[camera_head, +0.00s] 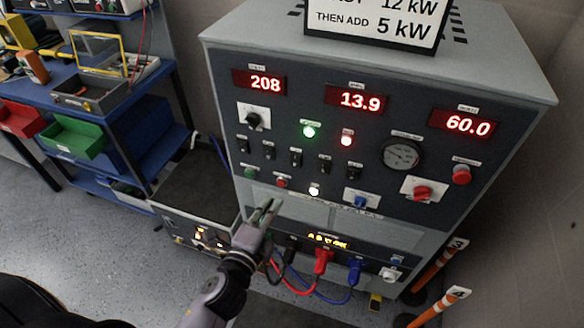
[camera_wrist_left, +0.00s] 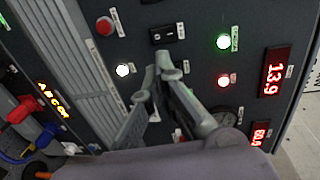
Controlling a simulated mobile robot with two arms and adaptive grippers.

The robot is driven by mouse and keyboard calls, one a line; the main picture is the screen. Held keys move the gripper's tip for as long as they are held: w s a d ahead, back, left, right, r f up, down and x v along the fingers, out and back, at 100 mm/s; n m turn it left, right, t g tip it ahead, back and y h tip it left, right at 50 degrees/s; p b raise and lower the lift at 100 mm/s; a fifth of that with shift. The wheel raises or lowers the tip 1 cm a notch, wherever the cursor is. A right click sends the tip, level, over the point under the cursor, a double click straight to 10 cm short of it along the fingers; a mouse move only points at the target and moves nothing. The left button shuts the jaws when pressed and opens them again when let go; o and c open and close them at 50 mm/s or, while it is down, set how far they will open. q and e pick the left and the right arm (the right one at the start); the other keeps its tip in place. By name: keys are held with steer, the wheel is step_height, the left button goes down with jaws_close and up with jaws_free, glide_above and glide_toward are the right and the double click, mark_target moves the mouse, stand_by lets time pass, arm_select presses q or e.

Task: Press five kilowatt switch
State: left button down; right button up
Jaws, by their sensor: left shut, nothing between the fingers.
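The grey load cabinet (camera_head: 305,190) has a row of black rocker switches, among them one at the left (camera_head: 243,144) and one in the middle (camera_head: 295,157). Their labels are too small to read, so I cannot tell which is the five kilowatt switch. My left gripper (camera_head: 268,207) is shut and empty, in front of the panel below the row. In the left wrist view the gripper (camera_wrist_left: 157,74) points at the panel, with one black switch (camera_wrist_left: 167,34) just beyond its tips; its fingers hide part of the row. Contact cannot be told. My right gripper is not in view.
A sign (camera_head: 375,22) on top reads "then add 5 kW". Red displays read 208, 13.9 and 60.0. A green lamp (camera_head: 308,132), a red lamp (camera_head: 346,140) and a white lamp (camera_head: 314,190) are lit. Red and blue plugs with cables hang below; a blue shelf (camera_head: 140,115) stands left.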

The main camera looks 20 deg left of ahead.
mark_target(293, 164)
arm_select(q)
steer(key=w+p, duration=0.1)
steer(key=w, duration=0.3)
steer(key=w+f, duration=0.1)
steer(key=w, duration=0.3)
steer(key=w+p, duration=0.1)
steer(key=w, duration=0.3)
steer(key=shift+w+d+f+p, duration=0.2)
steer(key=shift+w+d+p, duration=0.05)
steer(key=shift+w+p, duration=0.15)
steer(key=shift+w+f, duration=0.15)
steer(key=shift+w, duration=0.45)
steer(key=shift+w+f, duration=0.1)
steer(key=shift+w, duration=0.1)
steer(key=shift+s, duration=0.1)
steer(key=shift+a, duration=0.1)
